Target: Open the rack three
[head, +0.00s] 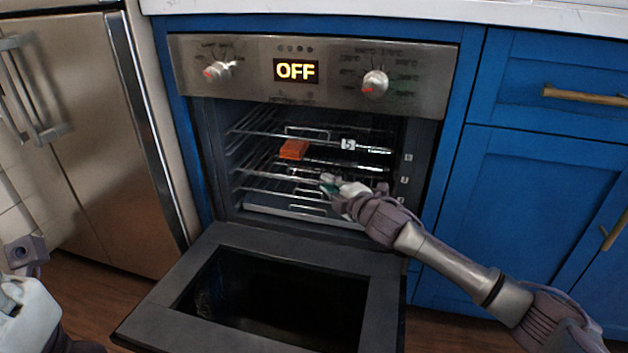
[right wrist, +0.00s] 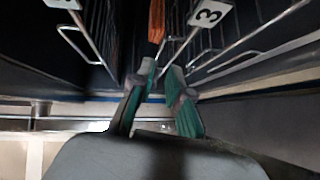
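The oven (head: 312,75) has its door (head: 270,240) folded down. Several wire racks sit inside. In the right wrist view, a white tag marked 3 (right wrist: 208,12) hangs on a rack just beyond my right fingertips. In the head view my right gripper (head: 328,184) reaches into the oven opening at a lower rack and hides that tag. In the wrist view the green-padded fingers of my right gripper (right wrist: 160,68) are apart at the tips, close to the rack's front wire; contact cannot be told. My left gripper (head: 20,300) is at the lower left edge, only partly visible.
An orange object (head: 293,149) lies on a rack inside. A tag marked 5 (head: 348,144) hangs on the upper rack. The fridge (head: 90,130) stands left, blue cabinets (head: 530,190) stand right. The lowered door sticks out over the floor.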

